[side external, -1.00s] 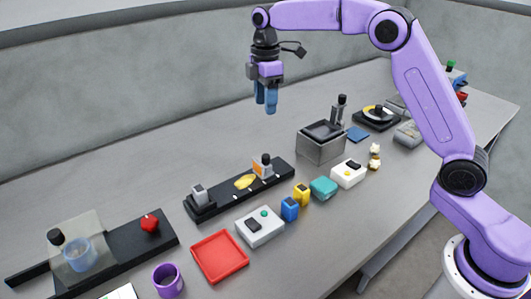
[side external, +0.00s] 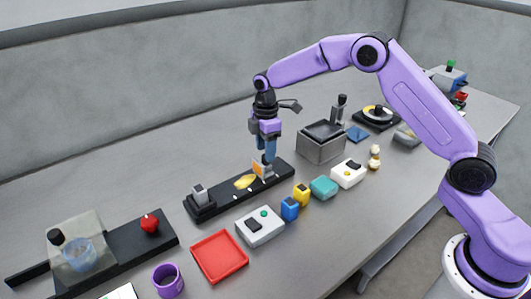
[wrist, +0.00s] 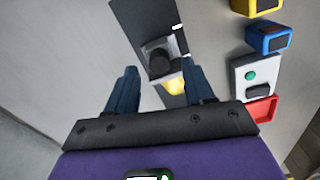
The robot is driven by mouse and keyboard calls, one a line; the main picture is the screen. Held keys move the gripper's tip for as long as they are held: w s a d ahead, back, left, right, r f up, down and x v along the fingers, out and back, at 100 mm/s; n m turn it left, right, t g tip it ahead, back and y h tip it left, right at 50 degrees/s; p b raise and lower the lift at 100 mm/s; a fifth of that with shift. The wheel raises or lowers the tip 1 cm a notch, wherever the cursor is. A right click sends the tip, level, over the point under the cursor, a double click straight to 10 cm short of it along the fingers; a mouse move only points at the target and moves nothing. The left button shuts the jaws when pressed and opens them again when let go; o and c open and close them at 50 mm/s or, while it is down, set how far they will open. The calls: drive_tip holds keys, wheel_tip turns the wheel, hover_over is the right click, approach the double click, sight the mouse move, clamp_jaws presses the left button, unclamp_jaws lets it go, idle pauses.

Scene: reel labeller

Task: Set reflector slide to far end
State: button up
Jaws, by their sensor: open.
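The reflector slide has a grey carriage (wrist: 153,47) with a dark upright knob (wrist: 160,61) and an orange, white-edged panel (side external: 258,169). It sits on a black rail (side external: 225,199), toward the rail's right part in the side view. My gripper (side external: 268,158) points down at the slide's knob, its blue fingers hiding much of the knob in the side view. In the wrist view my gripper (wrist: 160,67) is open, with a finger on each side of the knob and visible gaps.
A yellow piece (side external: 244,182) is at mid-rail, and a grey block (side external: 200,194) stands at the rail's left end. In front are a red tray (side external: 219,256), a white button box (side external: 260,227) and small blue (side external: 289,208) and yellow (side external: 301,194) blocks. A grey open box (side external: 321,148) stands to the right.

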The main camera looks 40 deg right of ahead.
drive_tip(key=shift+f, duration=1.1)
clamp_jaws()
drive_tip(key=shift+d, duration=2.8)
unclamp_jaws()
drive_tip(key=shift+d, duration=0.1)
wheel_tip(320, 180, up, 18)
drive_tip(key=shift+f, duration=0.25)
